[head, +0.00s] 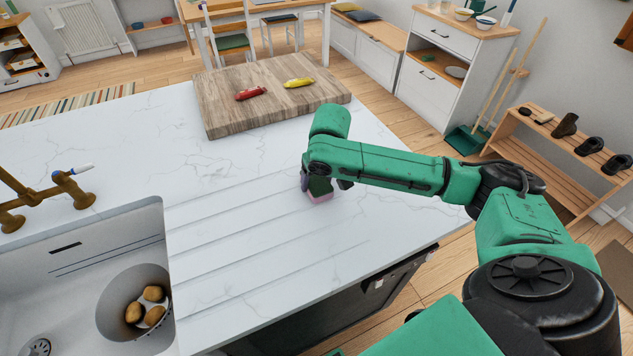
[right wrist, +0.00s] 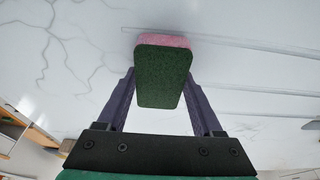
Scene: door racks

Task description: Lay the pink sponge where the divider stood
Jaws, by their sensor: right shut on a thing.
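The pink sponge (head: 321,198) shows as a small pink edge below my right gripper (head: 322,187) in the head view, over the grooved part of the white counter. In the right wrist view the sponge (right wrist: 163,75) shows a dark green face with a pink layer behind it. The purple fingers of my right gripper (right wrist: 163,95) are shut on its two sides. I cannot tell whether the sponge touches the counter. No divider is visible in either view. My left gripper is not in view.
The white counter (head: 120,150) has shallow grooves beside the sink (head: 75,228). A strainer bowl (head: 118,290) of potatoes sits in the sink. Counter around the gripper is clear.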

